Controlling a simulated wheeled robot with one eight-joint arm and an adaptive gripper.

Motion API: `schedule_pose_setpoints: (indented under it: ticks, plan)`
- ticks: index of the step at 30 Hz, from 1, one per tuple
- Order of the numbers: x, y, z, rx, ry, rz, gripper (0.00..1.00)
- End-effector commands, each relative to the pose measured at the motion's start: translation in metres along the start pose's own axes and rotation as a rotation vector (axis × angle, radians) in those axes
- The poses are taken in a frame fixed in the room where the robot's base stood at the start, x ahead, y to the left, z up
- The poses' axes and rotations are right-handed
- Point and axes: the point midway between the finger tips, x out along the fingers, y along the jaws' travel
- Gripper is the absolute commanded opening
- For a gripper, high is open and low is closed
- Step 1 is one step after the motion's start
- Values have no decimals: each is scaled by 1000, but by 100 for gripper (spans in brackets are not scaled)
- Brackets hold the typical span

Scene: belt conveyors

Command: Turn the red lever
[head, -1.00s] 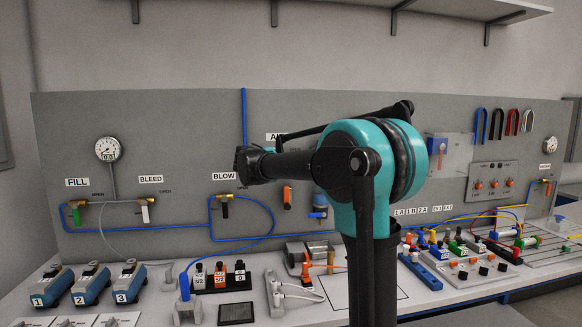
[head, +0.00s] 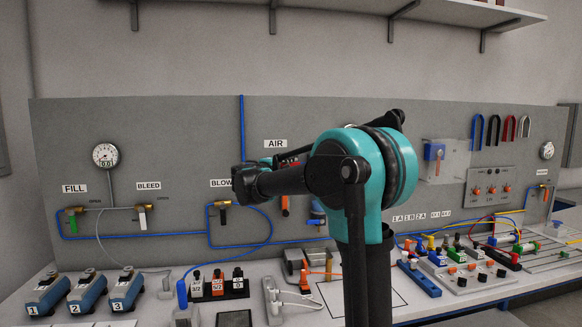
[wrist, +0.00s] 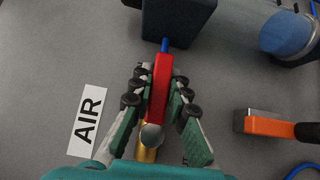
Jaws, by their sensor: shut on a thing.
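The red lever (wrist: 161,88) shows in the wrist view between the two fingers of my gripper (wrist: 160,78). The fingers press on it from both sides. A round silver end (wrist: 152,136) and a brass fitting (wrist: 147,154) lie at the lever's lower end in the picture. The AIR label (wrist: 87,120) is on the panel to the left. In the head view the AIR label (head: 276,144) is clear, but my arm hides most of the lever and gripper.
An orange-handled valve (wrist: 268,125) and a blue round part (wrist: 288,34) sit to the right in the wrist view. A dark block (wrist: 178,18) is just above the lever. The bench below holds blue numbered units (head: 84,292) and several fittings.

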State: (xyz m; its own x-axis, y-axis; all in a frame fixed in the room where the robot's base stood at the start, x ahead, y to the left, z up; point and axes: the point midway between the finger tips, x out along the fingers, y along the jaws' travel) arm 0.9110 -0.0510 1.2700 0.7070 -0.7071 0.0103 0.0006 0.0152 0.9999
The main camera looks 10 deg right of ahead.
Motion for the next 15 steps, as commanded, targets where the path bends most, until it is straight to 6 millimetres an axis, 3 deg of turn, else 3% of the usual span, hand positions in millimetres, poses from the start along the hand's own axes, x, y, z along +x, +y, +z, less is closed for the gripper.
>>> schedule_pose_setpoints:
  ticks: [1, 2, 7, 15]
  plan:
    - [0, 1, 0, -1, 1, 1, 0]
    - [0, 1, 0, -1, 1, 1, 17]
    - [0, 0, 0, 0, 1, 1, 38]
    - [0, 0, 0, 0, 0, 0, 38]
